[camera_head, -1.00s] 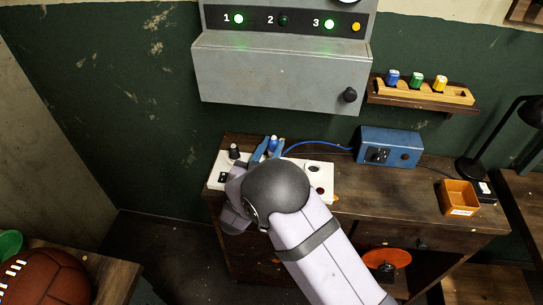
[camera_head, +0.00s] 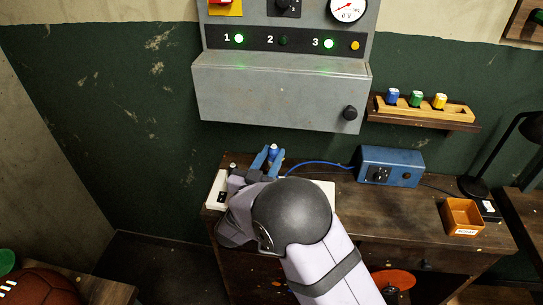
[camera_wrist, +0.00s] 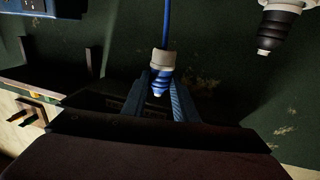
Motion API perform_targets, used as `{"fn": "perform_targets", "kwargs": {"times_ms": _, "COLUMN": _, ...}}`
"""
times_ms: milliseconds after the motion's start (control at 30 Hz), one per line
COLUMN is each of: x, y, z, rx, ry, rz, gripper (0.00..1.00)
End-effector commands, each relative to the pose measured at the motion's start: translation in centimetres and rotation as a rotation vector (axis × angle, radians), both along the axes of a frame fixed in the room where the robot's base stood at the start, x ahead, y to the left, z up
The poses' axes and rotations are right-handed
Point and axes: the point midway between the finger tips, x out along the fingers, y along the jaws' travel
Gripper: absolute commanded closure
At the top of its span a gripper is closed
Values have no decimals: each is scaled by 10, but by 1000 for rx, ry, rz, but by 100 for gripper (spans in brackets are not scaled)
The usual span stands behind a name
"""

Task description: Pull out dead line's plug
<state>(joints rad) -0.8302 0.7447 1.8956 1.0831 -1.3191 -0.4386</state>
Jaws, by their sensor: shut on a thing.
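The blue plug (camera_head: 273,150) stands upright above the white socket strip (camera_head: 216,194) on the bench. My gripper (camera_head: 268,160) is shut on it, a blue finger on either side. The wrist view shows the plug (camera_wrist: 161,61) between the fingertips (camera_wrist: 160,86), with its pale collar and blue cable. My arm hides the middle of the strip and the place below the plug, so I cannot tell whether it is clear of its socket. A dark plug (camera_head: 233,168) stands at the strip's left end. On the panel, lamp 1 (camera_head: 239,38) and lamp 3 (camera_head: 328,43) glow green; lamp 2 (camera_head: 283,40) is dark.
The blue cable (camera_head: 318,163) runs to a blue box (camera_head: 390,167) on the bench. An orange tray (camera_head: 462,217) sits at the right, near a black lamp (camera_head: 503,150). A wall rack (camera_head: 425,112) holds blue, green and yellow pieces. The grey cabinet (camera_head: 282,92) overhangs behind.

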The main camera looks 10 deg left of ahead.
Motion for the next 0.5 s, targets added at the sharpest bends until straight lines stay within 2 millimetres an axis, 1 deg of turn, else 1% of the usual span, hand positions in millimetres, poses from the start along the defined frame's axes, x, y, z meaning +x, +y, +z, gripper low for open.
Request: {"fn": "perform_targets", "kwargs": {"times_ms": 500, "x": 0, "y": 0, "z": -17, "rx": 0, "ry": -1, "rz": 0, "gripper": 94}}
